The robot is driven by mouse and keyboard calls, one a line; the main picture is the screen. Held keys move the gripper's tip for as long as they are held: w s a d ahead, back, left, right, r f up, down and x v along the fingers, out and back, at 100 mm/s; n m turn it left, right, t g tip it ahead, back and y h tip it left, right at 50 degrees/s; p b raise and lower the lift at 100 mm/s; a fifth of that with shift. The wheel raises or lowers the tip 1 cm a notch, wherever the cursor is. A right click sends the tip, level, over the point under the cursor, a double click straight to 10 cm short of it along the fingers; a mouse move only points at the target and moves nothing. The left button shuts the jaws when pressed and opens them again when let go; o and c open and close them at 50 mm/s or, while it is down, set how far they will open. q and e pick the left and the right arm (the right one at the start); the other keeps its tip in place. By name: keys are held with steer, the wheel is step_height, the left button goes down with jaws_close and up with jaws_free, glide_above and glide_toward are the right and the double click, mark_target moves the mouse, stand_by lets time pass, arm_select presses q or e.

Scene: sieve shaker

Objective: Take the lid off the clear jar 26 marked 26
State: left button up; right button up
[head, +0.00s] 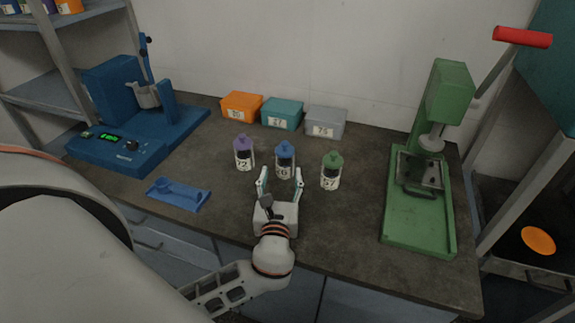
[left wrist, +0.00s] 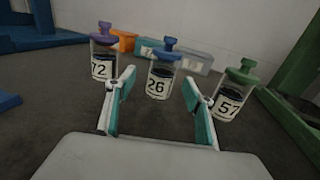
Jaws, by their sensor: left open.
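The clear jar 26 (head: 285,168) has a blue lid (head: 285,147) with a knob and dark contents. It stands upright on the bench between two other jars. In the left wrist view the jar 26 (left wrist: 158,84) is straight ahead with its blue lid (left wrist: 165,52) on. My left gripper (head: 281,177) is open, its fingers pointing at jar 26 from the near side. In the left wrist view the fingers (left wrist: 158,88) are spread wide, with the jar seen between them; I cannot tell whether the tips reach beside it. My right gripper is not in view.
Jar 72 (head: 243,160) with a purple lid stands left, and jar 57 (head: 331,177) with a green lid stands right. Orange (head: 242,104), teal (head: 282,112) and grey (head: 326,121) boxes are behind. A blue machine (head: 118,135), blue tray (head: 178,194) and green press (head: 421,217) flank them.

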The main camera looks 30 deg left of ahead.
mark_target(285, 163)
arm_select(q)
steer(key=shift+x, duration=1.05)
steer(key=x, duration=0.5)
steer(key=shift+w+r, duration=0.35)
steer(key=shift+w, duration=0.1)
steer(key=shift+d, duration=0.1)
steer(key=shift+c, duration=0.4)
steer(key=c, duration=1.2)
